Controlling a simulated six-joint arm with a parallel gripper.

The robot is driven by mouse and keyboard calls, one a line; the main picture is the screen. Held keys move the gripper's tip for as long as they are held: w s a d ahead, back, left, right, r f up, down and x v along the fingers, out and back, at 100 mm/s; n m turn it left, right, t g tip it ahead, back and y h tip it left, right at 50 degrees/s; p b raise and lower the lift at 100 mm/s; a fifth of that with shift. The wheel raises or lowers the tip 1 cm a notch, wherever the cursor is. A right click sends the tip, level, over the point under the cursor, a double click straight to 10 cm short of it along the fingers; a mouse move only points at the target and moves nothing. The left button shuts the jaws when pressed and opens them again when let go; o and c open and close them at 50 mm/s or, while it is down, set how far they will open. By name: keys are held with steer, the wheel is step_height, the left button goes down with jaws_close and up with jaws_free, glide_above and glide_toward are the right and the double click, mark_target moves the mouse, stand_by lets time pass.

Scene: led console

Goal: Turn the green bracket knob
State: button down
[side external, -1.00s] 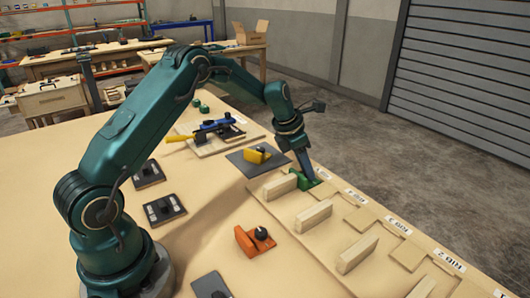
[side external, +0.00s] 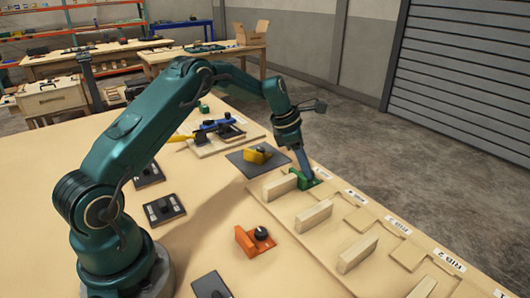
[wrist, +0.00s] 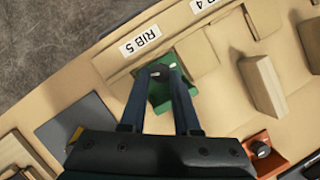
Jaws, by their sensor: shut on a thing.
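The green bracket (wrist: 183,90) sits in the slot by the RIB 5 label, at the far end of the wooden rib board. In the side external view the green bracket (side external: 318,183) is partly hidden behind my fingers. My gripper (wrist: 161,72) reaches down over the bracket, its two fingers close together at the bracket's dark knob. In the side external view my gripper (side external: 307,178) points steeply down at the bracket.
Upright wooden ribs (side external: 279,187) stand in a row along the board. An orange bracket with a black knob (side external: 255,241) lies nearer the front. A yellow bracket (side external: 257,155) rests on a dark plate (side external: 240,163). A blue clamp fixture (side external: 216,125) stands behind.

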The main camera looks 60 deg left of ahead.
steer(key=shift+w+a+m+g+h, duration=0.15)
steer(key=shift+m+g+h, duration=0.25)
steer(key=shift+m, duration=1.4)
steer(key=c, duration=0.6)
jaws_free()
